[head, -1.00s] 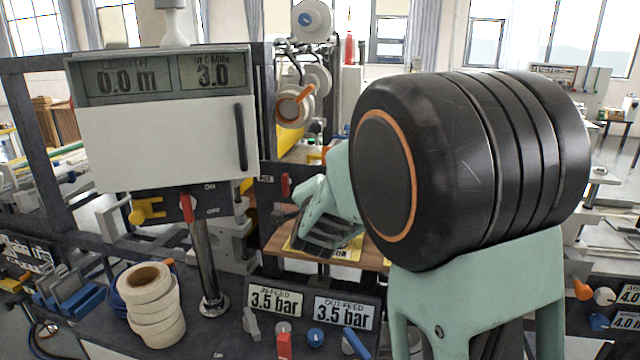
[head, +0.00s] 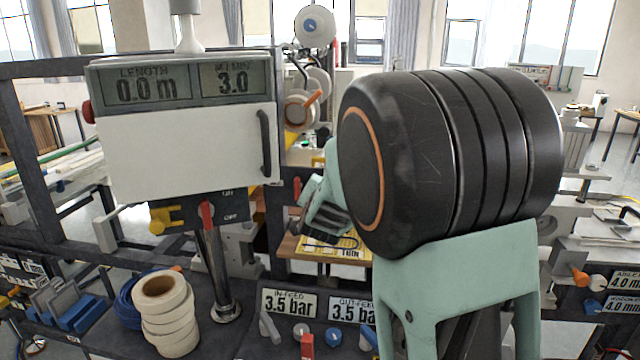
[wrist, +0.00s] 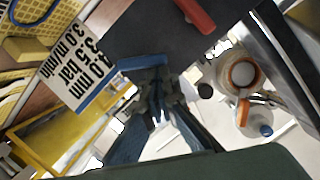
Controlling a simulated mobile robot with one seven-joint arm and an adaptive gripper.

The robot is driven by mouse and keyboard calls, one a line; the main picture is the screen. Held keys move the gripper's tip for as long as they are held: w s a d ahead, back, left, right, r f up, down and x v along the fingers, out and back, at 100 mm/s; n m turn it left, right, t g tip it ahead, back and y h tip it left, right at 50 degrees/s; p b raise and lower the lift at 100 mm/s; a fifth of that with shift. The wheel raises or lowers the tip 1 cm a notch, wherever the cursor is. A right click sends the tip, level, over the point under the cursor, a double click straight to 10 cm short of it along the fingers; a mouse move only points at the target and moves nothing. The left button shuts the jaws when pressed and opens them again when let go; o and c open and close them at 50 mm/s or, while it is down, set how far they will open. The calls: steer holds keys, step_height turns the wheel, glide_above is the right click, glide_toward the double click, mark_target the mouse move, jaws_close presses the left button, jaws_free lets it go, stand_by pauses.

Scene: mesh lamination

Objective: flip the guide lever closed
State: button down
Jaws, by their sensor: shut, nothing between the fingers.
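My gripper (head: 327,215) shows in the head view beyond my large black arm joint, its dark fingers low over a small wooden shelf. In the wrist view my gripper (wrist: 157,88) is shut and empty. A red lever (head: 297,188) stands on the dark frame just left of it in the head view. A red handle (wrist: 195,14) also shows at the top of the wrist view, apart from the fingers. An orange lever (head: 314,97) sits by a white roll farther back. I cannot tell which of these is the guide lever. My arm hides much of the machine.
A display box (head: 182,140) reading 0.0 m and 3.0 stands at left on a post. White tape rolls (head: 166,312) are stacked on the dark bench. Pressure signs (head: 289,303) and small knobs line the front. A yellow sheet (head: 348,248) lies on the shelf.

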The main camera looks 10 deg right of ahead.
steer(key=shift+w+a+f+n+p, duration=0.25)
steer(key=shift+a+n+p, duration=0.25)
steer(key=shift+n, duration=0.2)
steer(key=shift+w+a+f+b, duration=0.1)
steer(key=shift+a+b, duration=0.2)
steer(key=shift+a, duration=0.05)
stand_by(0.6)
